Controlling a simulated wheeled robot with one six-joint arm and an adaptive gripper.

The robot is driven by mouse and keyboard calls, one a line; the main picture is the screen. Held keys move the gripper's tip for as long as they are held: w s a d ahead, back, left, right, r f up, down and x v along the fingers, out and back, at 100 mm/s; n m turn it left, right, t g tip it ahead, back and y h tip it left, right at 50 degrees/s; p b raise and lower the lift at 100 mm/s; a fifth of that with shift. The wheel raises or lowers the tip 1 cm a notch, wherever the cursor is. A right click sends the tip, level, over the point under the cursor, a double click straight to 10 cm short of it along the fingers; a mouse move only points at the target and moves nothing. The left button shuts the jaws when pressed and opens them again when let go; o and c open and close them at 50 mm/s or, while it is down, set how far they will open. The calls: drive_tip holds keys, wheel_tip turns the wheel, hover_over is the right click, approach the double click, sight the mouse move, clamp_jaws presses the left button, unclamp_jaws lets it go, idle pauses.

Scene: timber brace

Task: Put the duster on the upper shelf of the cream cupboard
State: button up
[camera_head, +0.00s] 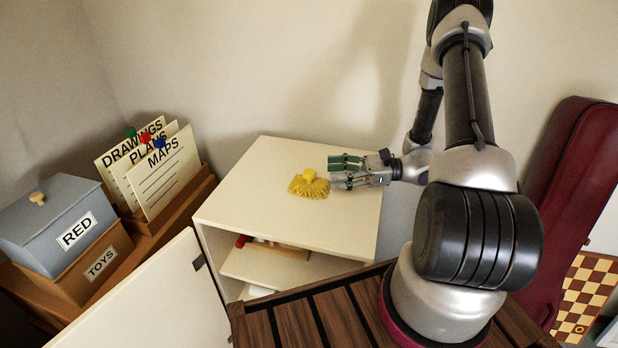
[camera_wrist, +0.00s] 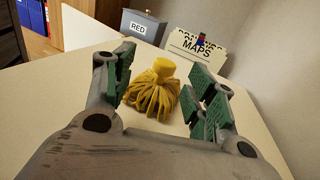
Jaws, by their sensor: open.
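The yellow duster (camera_head: 309,184) sits on top of the cream cupboard (camera_head: 260,222), its strands spread on the surface and its knob up. My gripper (camera_head: 334,171) is low over the cupboard top, just right of the duster. In the wrist view, my gripper (camera_wrist: 167,98) is open and the duster (camera_wrist: 155,93) stands ahead, in line with the gap between the green-padded fingers. I cannot tell whether a finger touches its strands. The cupboard door (camera_head: 160,300) stands open. The upper shelf (camera_head: 262,268) shows inside, partly hidden under the top.
A wooden piece (camera_head: 280,250) and a red item (camera_head: 242,240) lie on the upper shelf. Left stand a grey box marked RED (camera_head: 50,225), a box marked TOYS (camera_head: 90,265) and upright cards (camera_head: 165,170). A dark red case (camera_head: 570,190) leans at right.

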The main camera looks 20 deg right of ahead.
sight(310, 171)
drive_tip(key=shift+w+d+f+m+t, duration=0.2)
drive_tip(key=shift+w+f+m+t, duration=0.2)
drive_tip(key=shift+f, duration=0.1)
drive_tip(key=shift+w+a+f, duration=0.15)
drive_tip(key=shift+w+a, duration=0.05)
drive_tip(key=x, duration=0.7)
drive_tip(key=shift+s+a, duration=0.1)
drive_tip(key=shift+a, duration=0.05)
drive_tip(key=c, duration=1.2)
drive_tip(key=shift+c, duration=0.2)
